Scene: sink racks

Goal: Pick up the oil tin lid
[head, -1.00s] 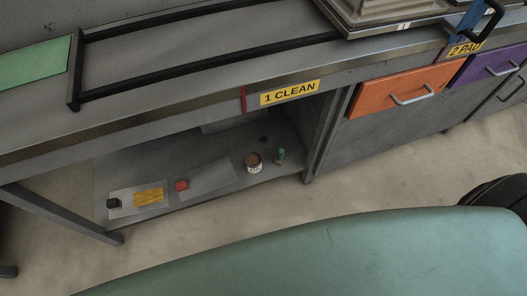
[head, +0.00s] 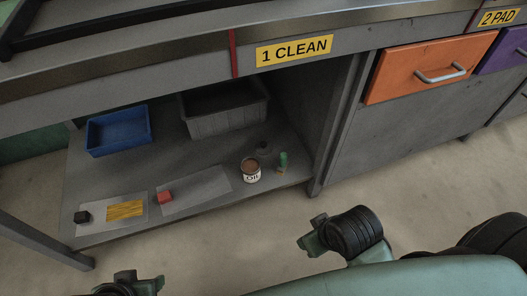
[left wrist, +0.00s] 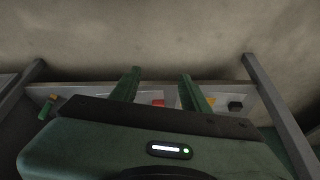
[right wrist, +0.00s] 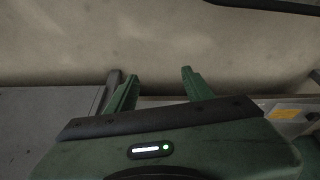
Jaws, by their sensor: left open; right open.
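The oil tin (head: 251,174), white-labelled with a brownish round top, stands upright on the low shelf under the counter. I cannot tell whether that top is the lid or the tin's open mouth. A small dark object (head: 262,146) lies behind the tin, too dim to identify. My left gripper (left wrist: 160,73) is open and empty; in the head view it is partly cut off at the bottom left, in front of the shelf. My right gripper (right wrist: 160,74) is open and empty; in the head view it is right of the tin, out in front of the cabinet.
The shelf (head: 100,175) also holds a blue bin (head: 119,130), a grey bin (head: 225,108), a black block (head: 82,217), a yellow piece (head: 125,210), a red block (head: 164,197) and a small green bottle (head: 283,160). The counter edge (head: 150,70) overhangs it. The floor in front is clear.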

